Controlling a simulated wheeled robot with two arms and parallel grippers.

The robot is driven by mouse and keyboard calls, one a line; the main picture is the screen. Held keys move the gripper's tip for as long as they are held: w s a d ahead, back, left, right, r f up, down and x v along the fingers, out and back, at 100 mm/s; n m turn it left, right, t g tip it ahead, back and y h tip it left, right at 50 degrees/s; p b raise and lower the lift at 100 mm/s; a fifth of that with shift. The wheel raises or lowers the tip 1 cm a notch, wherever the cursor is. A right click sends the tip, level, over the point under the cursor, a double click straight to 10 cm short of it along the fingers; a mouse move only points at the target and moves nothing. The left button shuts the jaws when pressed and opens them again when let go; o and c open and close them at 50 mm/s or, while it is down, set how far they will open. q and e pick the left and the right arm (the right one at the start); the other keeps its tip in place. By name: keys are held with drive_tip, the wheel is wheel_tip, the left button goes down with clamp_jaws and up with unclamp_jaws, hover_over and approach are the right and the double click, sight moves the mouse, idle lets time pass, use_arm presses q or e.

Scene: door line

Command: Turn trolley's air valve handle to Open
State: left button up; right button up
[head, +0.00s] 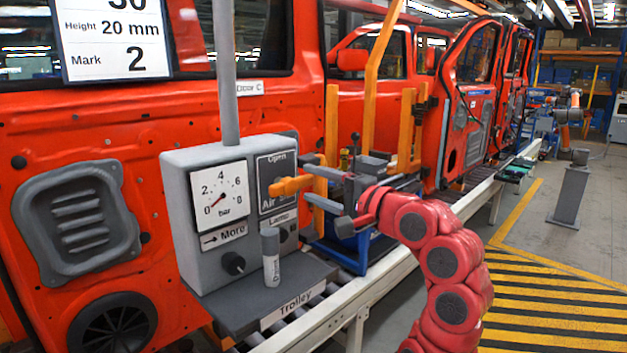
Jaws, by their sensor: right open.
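The trolley's grey control box (180,215) stands in front of a red door panel. On its right part is a dark plate (264,170) marked "Open" at the top and "Air" lower down, partly hidden. The orange valve handle (288,186) lies roughly level across this plate, below the word "Open". My right gripper (309,181) comes from the right, with one finger above and one below the handle's right end. The fingers are apart, and I cannot tell whether either touches it. The gauge (219,195) needle points near 0. My left gripper is not in view.
A knob (233,263) and a grey marker-like cylinder (271,257) are close below the handle, the cylinder upright on the trolley shelf (245,300). A grey post (225,70) rises from the box. Orange uprights (332,140) stand behind my gripper. Striped floor (550,300) is clear at right.

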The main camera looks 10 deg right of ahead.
sight(286, 183)
drive_tip(key=shift+w+a, duration=0.2)
drive_tip(key=shift+w, duration=0.15)
drive_tip(key=shift+c, duration=0.3)
clamp_jaws()
